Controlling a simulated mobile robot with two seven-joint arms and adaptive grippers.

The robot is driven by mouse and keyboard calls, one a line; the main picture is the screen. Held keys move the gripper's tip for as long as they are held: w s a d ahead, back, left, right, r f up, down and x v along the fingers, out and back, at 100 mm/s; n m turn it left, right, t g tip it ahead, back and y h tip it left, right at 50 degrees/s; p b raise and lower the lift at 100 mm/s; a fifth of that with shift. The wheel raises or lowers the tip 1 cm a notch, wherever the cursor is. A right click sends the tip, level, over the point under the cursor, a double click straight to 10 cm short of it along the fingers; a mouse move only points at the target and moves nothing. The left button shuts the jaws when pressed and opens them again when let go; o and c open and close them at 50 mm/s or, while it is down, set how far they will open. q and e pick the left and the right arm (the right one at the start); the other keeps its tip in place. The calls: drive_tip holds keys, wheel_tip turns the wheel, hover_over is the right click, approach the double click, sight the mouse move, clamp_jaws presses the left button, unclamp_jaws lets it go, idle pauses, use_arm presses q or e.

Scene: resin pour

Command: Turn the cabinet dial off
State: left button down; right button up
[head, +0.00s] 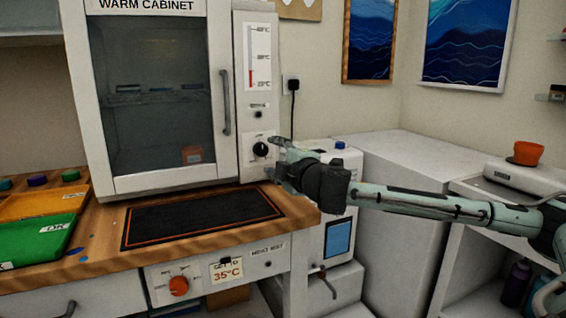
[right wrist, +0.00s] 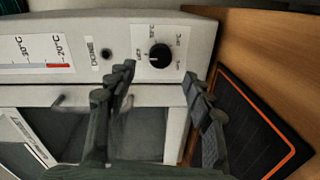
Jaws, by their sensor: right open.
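The warm cabinet (head: 150,100) stands at the back of the bench with its glass door closed. Its black dial (head: 260,149) is low on the white panel right of the door, under a thermometer scale (head: 259,60). My right gripper (head: 278,164) is just right of the dial. In the right wrist view the dial (right wrist: 160,56) lies beyond and between the two open fingers (right wrist: 160,85), with a gap to them. The fingers are empty. Small print rings the dial; its exact setting is hard to read. My left gripper is not in view.
A black heat mat (head: 200,219) lies on the wooden bench before the cabinet. Green (head: 40,240) and orange trays (head: 45,205) sit left. White units stand right.

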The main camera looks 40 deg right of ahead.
drive_tip(key=v, duration=0.6)
drive_tip(key=shift+w, duration=0.1)
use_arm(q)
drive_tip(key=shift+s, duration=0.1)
